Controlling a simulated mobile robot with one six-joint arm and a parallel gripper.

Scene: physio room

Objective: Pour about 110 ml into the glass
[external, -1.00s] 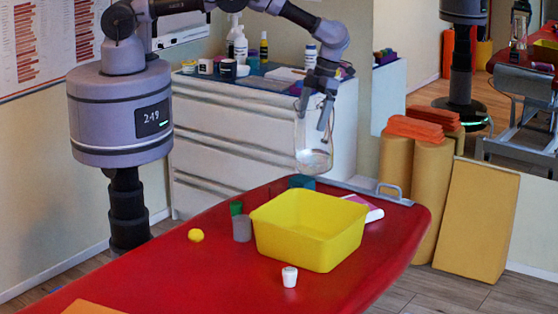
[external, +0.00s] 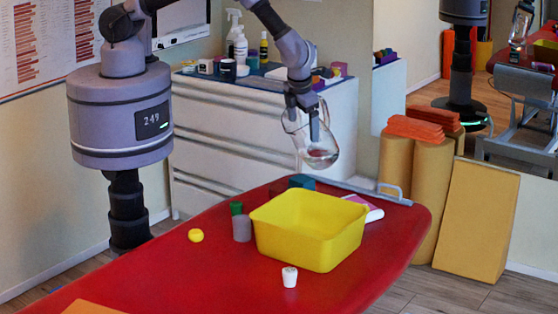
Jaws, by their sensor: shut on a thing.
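My gripper (external: 306,128) is shut on a clear glass jug (external: 321,156) and holds it above the far end of the red treatment table. The jug is tilted, with its mouth toward the left and its rounded body low on the right. A little clear liquid seems to lie in the body. A faint pale streak hangs below the jug's left side, perhaps a thin stream; I cannot tell for sure. I cannot make out the drinking glass; the yellow tub may hide it.
The yellow tub (external: 334,248) stands on the red table (external: 205,280) below the jug. Near it are a teal block (external: 301,182), a grey cylinder (external: 242,229), a green item (external: 236,208), a yellow ball (external: 196,235) and a white cup (external: 289,277). A drawer cabinet (external: 230,140) stands behind.

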